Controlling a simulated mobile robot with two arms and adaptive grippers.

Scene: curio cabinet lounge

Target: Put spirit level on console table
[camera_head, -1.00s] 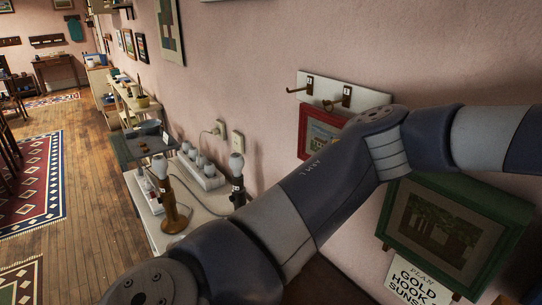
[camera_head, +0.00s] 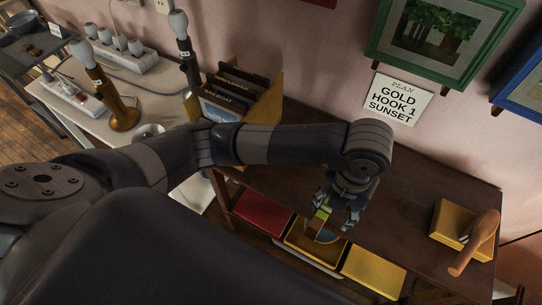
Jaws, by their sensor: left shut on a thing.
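My left gripper (camera_head: 337,208) hangs from the arm across the middle, pointing down over the front part of a dark wooden table (camera_head: 400,205), which looks like the console table. It is shut on a small yellow-green thing (camera_head: 321,219), which appears to be the spirit level. The fingers and wrist hide part of it. I cannot tell whether it touches the tabletop. My right gripper is out of view.
A yellow box (camera_head: 452,228) with a wooden-handled tool (camera_head: 478,240) is at the table's right. A crate of records (camera_head: 262,103) stands at its left end. A white table (camera_head: 65,115) holds lamps. Coloured bins (camera_head: 373,270) sit below the dark tabletop. The tabletop's middle is bare.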

